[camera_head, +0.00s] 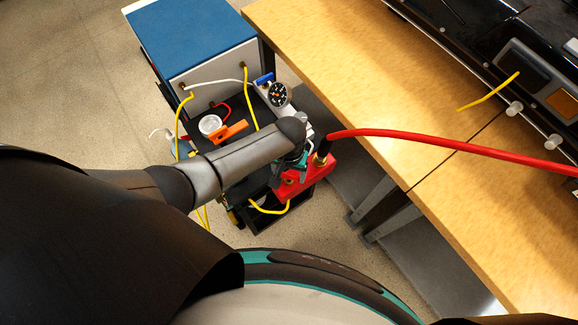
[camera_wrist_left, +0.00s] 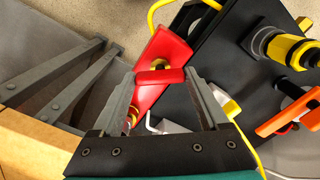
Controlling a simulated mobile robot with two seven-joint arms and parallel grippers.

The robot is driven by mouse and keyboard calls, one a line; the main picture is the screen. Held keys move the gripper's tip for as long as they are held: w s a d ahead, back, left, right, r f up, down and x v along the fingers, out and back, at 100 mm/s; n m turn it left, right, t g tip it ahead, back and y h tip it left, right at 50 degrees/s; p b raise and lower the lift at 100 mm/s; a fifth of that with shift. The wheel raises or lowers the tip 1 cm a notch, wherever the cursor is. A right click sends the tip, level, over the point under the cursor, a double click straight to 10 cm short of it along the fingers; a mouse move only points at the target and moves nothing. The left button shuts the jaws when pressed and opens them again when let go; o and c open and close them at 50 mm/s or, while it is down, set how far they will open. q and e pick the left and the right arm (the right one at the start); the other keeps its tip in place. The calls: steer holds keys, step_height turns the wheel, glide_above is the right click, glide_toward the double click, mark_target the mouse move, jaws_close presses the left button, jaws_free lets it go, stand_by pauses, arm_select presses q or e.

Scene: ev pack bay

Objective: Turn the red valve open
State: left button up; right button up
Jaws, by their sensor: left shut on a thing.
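The red valve (camera_head: 306,180) is at the front right corner of the cart beside the bench. In the left wrist view its red body lies at a slant, and a short red handle (camera_wrist_left: 160,76) crosses it. My left gripper (camera_head: 299,157) reaches over the cart from the left, down to the valve. In the left wrist view its two fingertips are on either side of the red handle, and it is shut on it. In the head view my arm hides the handle and part of the valve. My right gripper is not in view.
A thick red hose (camera_head: 430,143) runs from the valve over the wooden bench (camera_head: 345,65). The cart also carries a blue-topped box (camera_head: 190,35), a black dial gauge (camera_head: 279,94), an orange handle (camera_head: 228,131) and yellow cables. Open floor (camera_head: 60,80) lies to the left.

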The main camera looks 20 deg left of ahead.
arm_select(q)
steer(key=n+p, duration=0.2)
steer(key=n, duration=0.2)
steer(key=shift+r+n, duration=0.15)
steer(key=shift+n, duration=0.25)
steer(key=n+p, duration=0.1)
steer(key=n, duration=0.2)
steer(key=shift+p, duration=0.35)
steer(key=shift+w+n, duration=0.1)
steer(key=shift+n, duration=1.1)
steer(key=o, duration=1.2)
steer(key=shift+o, duration=0.2)
steer(key=shift+p, duration=0.35)
